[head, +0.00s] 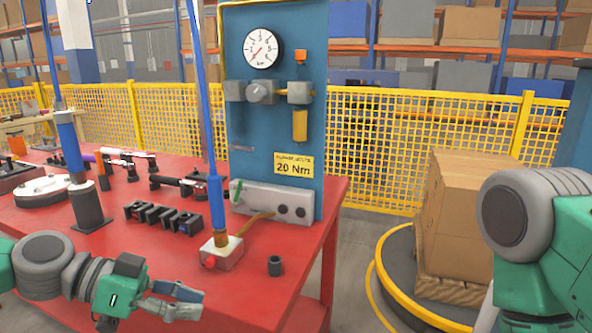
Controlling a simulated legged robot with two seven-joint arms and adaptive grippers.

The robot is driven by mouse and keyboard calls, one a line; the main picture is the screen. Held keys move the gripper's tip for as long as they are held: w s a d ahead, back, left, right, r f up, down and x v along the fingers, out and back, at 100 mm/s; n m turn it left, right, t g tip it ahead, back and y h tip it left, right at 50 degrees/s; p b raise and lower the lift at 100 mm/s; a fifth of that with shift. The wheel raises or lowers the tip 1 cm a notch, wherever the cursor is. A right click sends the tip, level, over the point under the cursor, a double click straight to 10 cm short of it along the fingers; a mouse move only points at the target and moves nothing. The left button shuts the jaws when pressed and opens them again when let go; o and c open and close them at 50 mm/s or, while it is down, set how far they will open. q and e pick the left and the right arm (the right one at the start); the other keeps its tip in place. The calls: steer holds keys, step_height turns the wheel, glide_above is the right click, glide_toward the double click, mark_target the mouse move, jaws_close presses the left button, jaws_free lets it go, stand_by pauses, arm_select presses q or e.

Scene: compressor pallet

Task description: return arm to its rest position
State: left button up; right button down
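My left gripper (188,302) shows at the lower left, in front of the red table's near edge. It points right, its grey fingers spread apart with nothing between them. The green and grey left arm comes in from the left edge. A green and grey part of my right arm (520,215) fills the right side of the view; its gripper is out of view.
The red table (130,255) carries a blue panel (275,120) with a gauge (263,50), a blue-handled upright tool (217,205), a small dark cylinder (275,266) and black blocks (163,217). Cardboard boxes (465,215) stand on a round platform at the right.

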arm_select(q)
steer(key=s+d+f+n+g+y+p, duration=0.1)
steer(key=s+d+f+n+y, duration=0.25)
steer(key=s+f, duration=0.55)
steer(key=s+d+f+n+g+y+p, duration=0.15)
steer(key=s+d+f+n, duration=0.35)
steer(key=f, duration=0.6)
steer(key=s+a+f+n+y, duration=0.2)
steer(key=s+a+f+y, duration=0.1)
steer(key=a, duration=0.7)
steer(key=s+a+f+n+t+y, duration=0.1)
steer(key=s+a+f+y, duration=0.3)
steer(key=a, duration=0.6)
steer(key=shift+s+a+f+n+y, duration=0.2)
steer(key=shift+s+n+y, duration=0.35)
steer(key=shift+s, duration=0.5)
steer(key=shift+d, duration=0.1)
